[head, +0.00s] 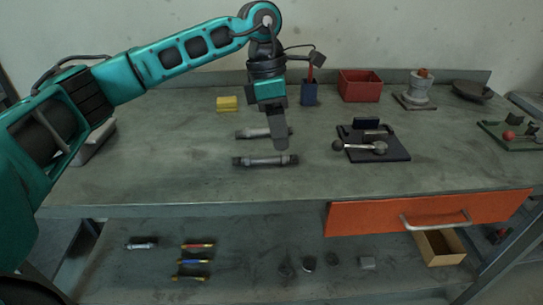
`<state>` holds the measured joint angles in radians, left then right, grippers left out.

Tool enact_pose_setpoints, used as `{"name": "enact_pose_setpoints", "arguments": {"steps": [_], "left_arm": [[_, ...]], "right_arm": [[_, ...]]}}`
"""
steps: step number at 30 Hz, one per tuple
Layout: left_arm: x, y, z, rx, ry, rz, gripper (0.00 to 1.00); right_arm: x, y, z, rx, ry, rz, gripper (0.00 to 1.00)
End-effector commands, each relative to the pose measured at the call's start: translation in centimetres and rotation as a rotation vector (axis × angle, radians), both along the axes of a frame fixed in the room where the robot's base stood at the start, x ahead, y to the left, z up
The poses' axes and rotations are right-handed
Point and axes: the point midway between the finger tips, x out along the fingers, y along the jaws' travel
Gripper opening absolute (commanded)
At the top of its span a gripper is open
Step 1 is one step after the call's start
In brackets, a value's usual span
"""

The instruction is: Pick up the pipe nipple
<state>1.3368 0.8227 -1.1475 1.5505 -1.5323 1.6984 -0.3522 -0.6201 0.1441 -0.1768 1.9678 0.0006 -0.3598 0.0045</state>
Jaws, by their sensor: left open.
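Two grey pipe pieces with dark ends, which look like pipe nipples, lie crosswise on the workbench. The front pipe nipple (262,160) is fully in view apart from a bit near its right end. The rear pipe nipple (252,133) lies just behind it, and my gripper hides part of its right side. My left gripper (279,143) points down over the right part of the two pieces, with its fingertips near the right end of the front one. It is open and holds nothing that I can see. I cannot tell its exact height. My right gripper is not in view.
A yellow block (227,104), a blue cup (309,95) and a red bin (360,86) stand at the back. A dark plate with metal parts (395,154) lies to the right. The bench (180,160) is clear left of the pipes. An orange drawer (370,218) hangs below the front edge.

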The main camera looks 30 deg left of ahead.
Motion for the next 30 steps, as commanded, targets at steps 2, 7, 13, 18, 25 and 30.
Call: {"name": "enact_pose_setpoints", "arguments": {"steps": [2,7,13,18,25,30], "left_arm": [[0.5,3.2,1.6,0.11,-0.024,0.025,0.52],[0.6,6.4,3.0,0.224,-0.033,0.053,0.52],[0.5,6.7,-0.1,0.238,-0.03,0.055,0.52],[0.5,6.6,-3.0,0.234,-0.032,0.055,0.52],[0.5,6.5,-4.7,0.233,-0.033,0.054,0.52],[0.3,6.1,-7.3,0.233,-0.031,0.054,0.52]], "right_arm": [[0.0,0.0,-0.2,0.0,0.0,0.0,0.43],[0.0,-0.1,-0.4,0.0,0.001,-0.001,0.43],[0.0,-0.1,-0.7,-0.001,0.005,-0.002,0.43],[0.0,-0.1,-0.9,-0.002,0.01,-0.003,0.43],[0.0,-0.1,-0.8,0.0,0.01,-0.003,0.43],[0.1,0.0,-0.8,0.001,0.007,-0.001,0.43]]}}
